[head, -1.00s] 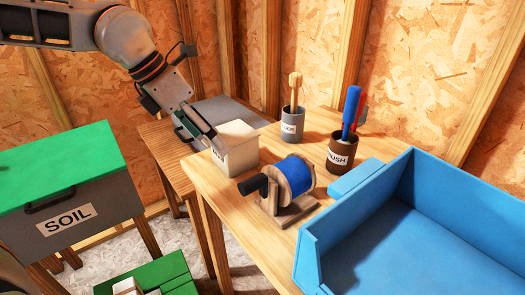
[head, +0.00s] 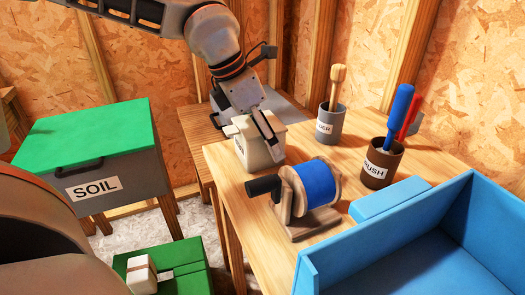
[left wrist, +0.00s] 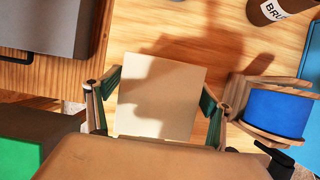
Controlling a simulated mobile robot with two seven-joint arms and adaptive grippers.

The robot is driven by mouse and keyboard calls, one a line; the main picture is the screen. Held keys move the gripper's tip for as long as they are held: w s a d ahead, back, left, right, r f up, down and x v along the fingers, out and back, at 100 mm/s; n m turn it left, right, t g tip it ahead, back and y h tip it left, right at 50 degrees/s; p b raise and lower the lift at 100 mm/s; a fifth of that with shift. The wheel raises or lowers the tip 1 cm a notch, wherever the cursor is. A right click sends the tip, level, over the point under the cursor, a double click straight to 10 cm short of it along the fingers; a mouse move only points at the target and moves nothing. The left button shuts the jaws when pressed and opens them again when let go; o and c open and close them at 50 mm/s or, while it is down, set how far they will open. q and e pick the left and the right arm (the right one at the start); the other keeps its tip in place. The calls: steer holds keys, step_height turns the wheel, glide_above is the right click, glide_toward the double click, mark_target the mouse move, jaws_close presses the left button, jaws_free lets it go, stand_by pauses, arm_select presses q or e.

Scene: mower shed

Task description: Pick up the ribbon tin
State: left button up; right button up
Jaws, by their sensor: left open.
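The ribbon tin, a cream square box (head: 264,157) with a partly hidden dark label, stands upright on the wooden bench near its left edge. My left gripper (head: 262,138) reaches down over it from behind. In the left wrist view the tin's flat top (left wrist: 160,92) lies between the two green-padded fingers, one on each side. The fingers are open, with a narrow gap at the left; whether the right finger touches is unclear. The tin's lower part is hidden in the wrist view. My right gripper is not in view.
A blue spool (head: 318,183) on a wooden stand with a black handle sits close right of the tin. A grey cup (head: 328,124), a brown brush cup (head: 382,162) and a blue bin (head: 400,240) stand farther right. A grey case (left wrist: 50,22) lies left.

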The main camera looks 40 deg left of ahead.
arm_select(q)
steer(key=shift+x, duration=0.85)
steer(key=shift+r, duration=0.15)
steer(key=c, duration=1.4)
